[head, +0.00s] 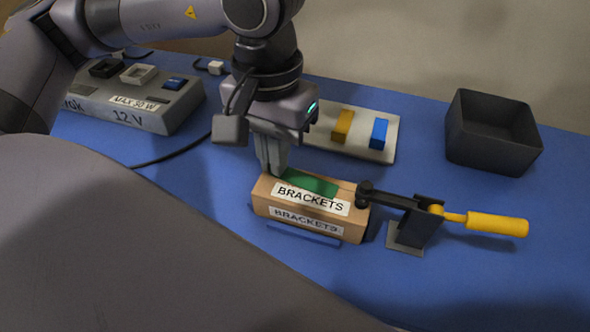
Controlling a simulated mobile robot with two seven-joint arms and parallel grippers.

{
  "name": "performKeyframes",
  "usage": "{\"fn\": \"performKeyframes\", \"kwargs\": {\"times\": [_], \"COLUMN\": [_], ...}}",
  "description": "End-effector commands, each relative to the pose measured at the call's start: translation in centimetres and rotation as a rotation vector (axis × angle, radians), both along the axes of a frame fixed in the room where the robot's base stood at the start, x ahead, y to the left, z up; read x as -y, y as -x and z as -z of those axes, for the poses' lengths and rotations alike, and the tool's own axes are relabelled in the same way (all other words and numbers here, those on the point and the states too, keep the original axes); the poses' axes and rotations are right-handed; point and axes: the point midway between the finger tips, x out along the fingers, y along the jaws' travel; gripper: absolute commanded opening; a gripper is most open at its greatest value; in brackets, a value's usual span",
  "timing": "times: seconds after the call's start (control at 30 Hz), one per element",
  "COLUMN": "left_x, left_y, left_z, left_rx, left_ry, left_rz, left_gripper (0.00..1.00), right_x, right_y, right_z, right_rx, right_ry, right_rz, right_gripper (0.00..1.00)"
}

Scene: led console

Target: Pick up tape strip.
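A green strip (312,182), which looks like the tape strip, lies along the top of a cardboard box (262,204) labelled BRACKETS. My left gripper (272,170) points down at the strip's left end, at the back left of the box top. Its fingers look close together, but I cannot tell whether they are shut on the strip; they hide its left end. My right gripper is not in view.
A toggle clamp with a yellow handle (497,225) presses its black tip at the box's right end. A dark open bin (493,155) stands at back right. A pale board (386,152) with yellow and blue blocks lies behind the box. A grey 12 V console (150,119) is at left.

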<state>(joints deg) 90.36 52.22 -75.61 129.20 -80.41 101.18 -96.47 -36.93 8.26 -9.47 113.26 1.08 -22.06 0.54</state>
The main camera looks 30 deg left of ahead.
Motion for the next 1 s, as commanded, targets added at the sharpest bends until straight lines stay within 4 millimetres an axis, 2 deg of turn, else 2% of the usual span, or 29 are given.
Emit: {"fn": "performKeyframes", "kwargs": {"times": [0.27,0.47,0.67,0.9,1.0], "left_x": [0.0,0.0,0.1,0.0,0.0], "left_y": [0.0,-0.1,-0.1,0.0,0.0], "left_z": [-0.1,-1.4,-5.3,-13.0,-15.1], "left_rx": [0.001,0.003,0.005,0.006,0.006], "left_ry": [-0.001,0.001,0.002,0.000,-0.001], "left_rz": [0.000,-0.001,0.000,0.001,-0.002], "left_gripper": [0.00,0.00,0.00,0.00,0.00], "right_x": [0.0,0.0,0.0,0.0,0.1], "right_y": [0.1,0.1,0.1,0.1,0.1], "right_z": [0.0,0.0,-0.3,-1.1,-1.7], "right_rx": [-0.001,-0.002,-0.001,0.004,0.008], "right_ry": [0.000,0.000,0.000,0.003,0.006], "right_rz": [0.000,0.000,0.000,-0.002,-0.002], "right_gripper": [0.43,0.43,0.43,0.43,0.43]}}
